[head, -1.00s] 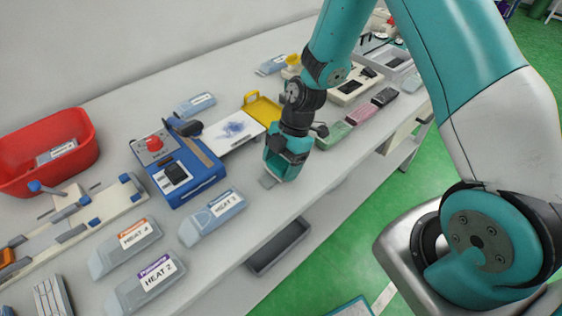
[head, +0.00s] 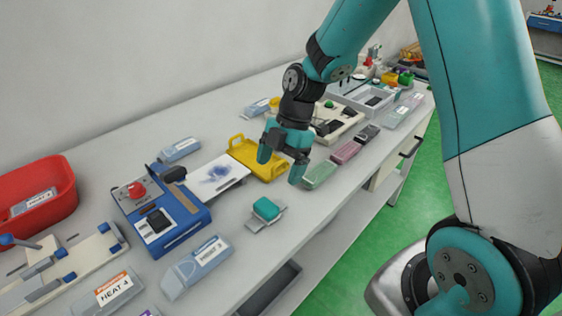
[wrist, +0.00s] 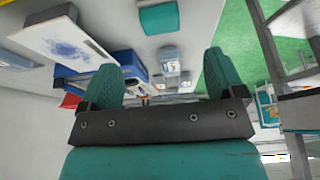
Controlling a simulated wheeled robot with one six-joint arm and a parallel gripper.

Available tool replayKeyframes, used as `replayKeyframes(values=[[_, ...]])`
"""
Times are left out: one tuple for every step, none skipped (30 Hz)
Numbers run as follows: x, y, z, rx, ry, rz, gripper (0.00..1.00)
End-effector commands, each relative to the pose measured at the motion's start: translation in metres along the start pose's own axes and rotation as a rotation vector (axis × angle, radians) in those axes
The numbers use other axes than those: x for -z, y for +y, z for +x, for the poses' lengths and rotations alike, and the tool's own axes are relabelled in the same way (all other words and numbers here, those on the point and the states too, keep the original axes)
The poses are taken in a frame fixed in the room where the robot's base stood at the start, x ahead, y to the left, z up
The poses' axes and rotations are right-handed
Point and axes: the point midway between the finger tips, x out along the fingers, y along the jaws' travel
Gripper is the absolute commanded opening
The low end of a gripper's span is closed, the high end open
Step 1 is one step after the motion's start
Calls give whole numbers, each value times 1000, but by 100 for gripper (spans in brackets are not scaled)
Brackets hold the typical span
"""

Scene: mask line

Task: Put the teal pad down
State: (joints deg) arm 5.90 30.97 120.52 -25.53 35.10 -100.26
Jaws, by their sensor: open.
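The teal pad (head: 267,208) lies on a small grey plate (head: 256,224) on the white table, right of the blue press. A teal pad also shows at the top of the wrist view (wrist: 161,17). My gripper (head: 281,168) is open and empty, raised above the table up and to the right of the pad, apart from it. Its two teal fingers stand wide apart in the wrist view (wrist: 165,82) with nothing between them.
The blue press (head: 165,215), a white sheet with a blue smudge (head: 217,174) and a yellow tray (head: 256,157) stand left of and behind the pad. Green (head: 320,174) and pink (head: 346,152) cases line the front edge. A grey-blue HEAT box (head: 197,266) lies nearer. Table around the pad is clear.

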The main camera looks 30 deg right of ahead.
Motion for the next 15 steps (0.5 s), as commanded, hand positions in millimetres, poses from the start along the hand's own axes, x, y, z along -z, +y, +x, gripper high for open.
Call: replayKeyframes(values=[[0,0,-5,-2,-1,0,88],[0,0,-8,-1,-1,0,88],[1,0,-11,-1,-2,4,88],[4,-1,-14,-2,-3,12,88],[7,-2,-17,-3,-4,27,88],[15,-4,-22,-7,-8,57,88],[23,-7,-26,-9,-10,90,88],[32,-10,-31,-13,-14,130,88],[47,-17,-38,-20,-19,198,88],[59,-22,-43,-26,-22,256,88],[72,-29,-49,-34,-24,320,88],[90,-40,-56,-44,-26,412,88],[102,-50,-60,-53,-27,485,88],[114,-59,-64,-60,-26,557,88],[129,-73,-69,-70,-24,651,88]])
